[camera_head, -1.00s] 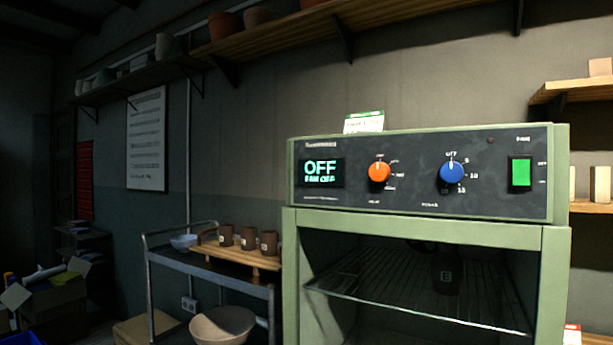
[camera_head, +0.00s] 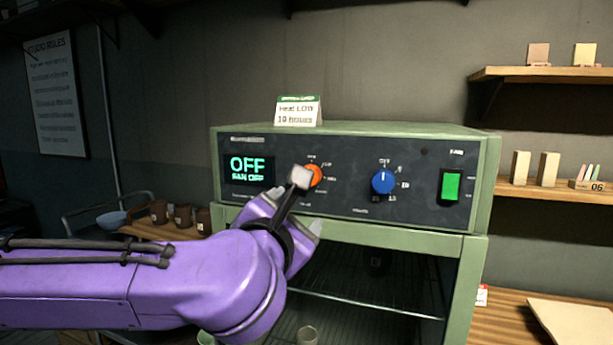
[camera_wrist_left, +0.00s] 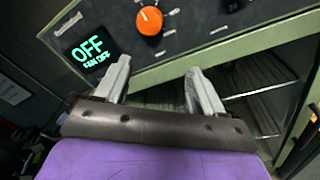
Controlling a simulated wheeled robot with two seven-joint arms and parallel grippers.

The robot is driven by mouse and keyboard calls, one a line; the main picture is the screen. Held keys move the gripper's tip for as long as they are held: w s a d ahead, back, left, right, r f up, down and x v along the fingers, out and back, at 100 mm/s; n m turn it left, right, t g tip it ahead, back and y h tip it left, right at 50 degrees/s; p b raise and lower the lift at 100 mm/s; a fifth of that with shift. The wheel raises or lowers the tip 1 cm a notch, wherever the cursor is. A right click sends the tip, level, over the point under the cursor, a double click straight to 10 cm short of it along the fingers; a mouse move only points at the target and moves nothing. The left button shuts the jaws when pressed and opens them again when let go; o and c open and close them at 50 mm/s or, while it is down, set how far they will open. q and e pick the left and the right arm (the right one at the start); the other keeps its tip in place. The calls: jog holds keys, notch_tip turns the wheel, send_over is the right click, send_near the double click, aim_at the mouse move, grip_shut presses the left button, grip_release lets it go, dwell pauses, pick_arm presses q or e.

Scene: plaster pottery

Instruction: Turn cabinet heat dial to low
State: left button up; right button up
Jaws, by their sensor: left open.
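The orange heat dial (camera_head: 316,175) is on the dark front panel of the green cabinet (camera_head: 465,217). My left gripper (camera_head: 307,203) is in front of the panel and hides part of the dial in the head view. In the left wrist view the orange dial (camera_wrist_left: 150,21) is beyond the gap between the open fingers (camera_wrist_left: 155,80), and nothing is between them. The dial's white mark points up. The display (camera_head: 248,170) reads OFF and FAN OFF. My right gripper is not in view.
A blue dial (camera_head: 382,182) and a green switch (camera_head: 451,186) are to the right on the panel. A card (camera_head: 297,112) on top reads Heat LOW, 10 hours. The cabinet's front is open, with a wire rack (camera_head: 365,303) inside. Shelves are at the right.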

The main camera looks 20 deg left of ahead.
aim_at(317, 178)
pick_arm(q)
jog(key=w+r+p, duration=0.3)
jog(key=w+p, duration=0.1)
jog(key=w, duration=0.5)
jog(key=shift+w+a+n, duration=0.25)
jog(key=shift+a+n, duration=0.05)
jog(key=shift+r, duration=0.1)
jog(key=c, duration=1.1)
